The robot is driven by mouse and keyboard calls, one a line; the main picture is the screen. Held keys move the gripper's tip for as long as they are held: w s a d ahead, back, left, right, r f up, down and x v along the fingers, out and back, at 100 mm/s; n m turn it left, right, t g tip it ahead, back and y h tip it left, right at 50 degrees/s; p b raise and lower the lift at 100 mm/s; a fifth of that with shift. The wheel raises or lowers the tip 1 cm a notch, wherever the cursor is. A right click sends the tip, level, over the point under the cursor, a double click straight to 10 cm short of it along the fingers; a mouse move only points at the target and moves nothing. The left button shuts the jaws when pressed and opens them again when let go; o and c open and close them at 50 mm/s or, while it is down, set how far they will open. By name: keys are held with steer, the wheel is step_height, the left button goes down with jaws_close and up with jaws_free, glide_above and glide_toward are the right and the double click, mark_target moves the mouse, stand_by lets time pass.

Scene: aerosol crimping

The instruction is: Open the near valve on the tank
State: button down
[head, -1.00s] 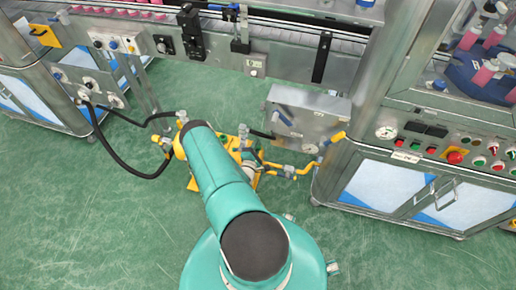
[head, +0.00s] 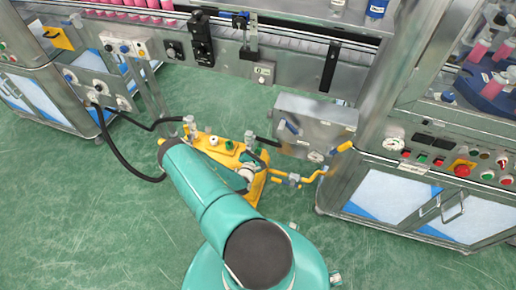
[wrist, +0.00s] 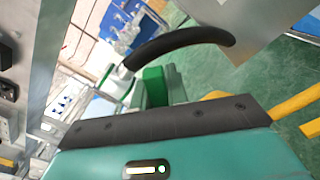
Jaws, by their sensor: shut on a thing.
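The yellow tank unit (head: 222,150) stands on the green floor, left of centre in the head view, with valves and fittings on it. My arm reaches over its near side. My gripper (head: 249,166) is low at the tank's right part and mostly hidden there by the arm. In the wrist view my gripper (wrist: 158,90) is shut around a bright green piece (wrist: 153,74), which looks like the near valve's handle. Its lower part is hidden between the fingers. A thick black curved hose or bar (wrist: 185,40) passes just beyond the fingers.
A grey metal box (head: 318,112) stands behind, with yellow piping (head: 310,178) running to the right cabinet (head: 400,205). A black hose (head: 112,150) loops from the left cabinet (head: 50,100). The conveyor (head: 230,60) crosses the back. Green floor is free at left.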

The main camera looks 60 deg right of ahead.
steer(key=shift+a, duration=0.1)
steer(key=c, duration=1.4)
jaws_free()
